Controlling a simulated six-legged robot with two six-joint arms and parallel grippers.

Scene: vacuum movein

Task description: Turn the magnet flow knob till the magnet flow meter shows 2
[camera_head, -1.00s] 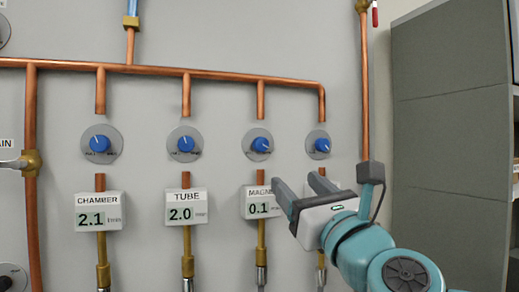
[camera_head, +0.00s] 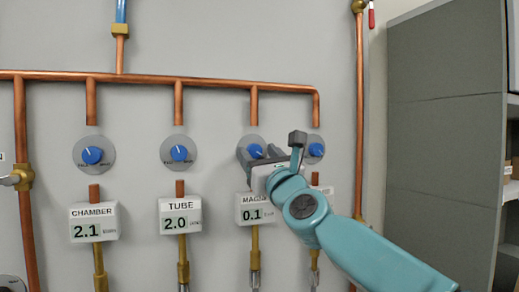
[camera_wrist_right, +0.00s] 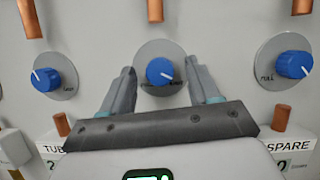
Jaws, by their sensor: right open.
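The magnet flow knob (camera_head: 255,151) is a blue knob with a white pointer line on a grey round plate, above the magnet flow meter (camera_head: 255,211), which reads 0.1. My right gripper (camera_head: 261,154) is at this knob with its jaws open. In the right wrist view the magnet knob (camera_wrist_right: 160,71) sits between the two open fingers, which are apart from it on both sides. Its pointer line points to the lower right. The lettering on its plate is partly hidden. My left gripper is not in view.
The chamber knob (camera_head: 92,155) and tube knob (camera_head: 179,153) are to the left; their meters read 2.1 and 2.0. The spare knob (camera_head: 316,150) is close on the right, beside my right wrist. Copper pipes (camera_head: 150,78) run along the wall. A grey cabinet (camera_head: 445,140) stands at right.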

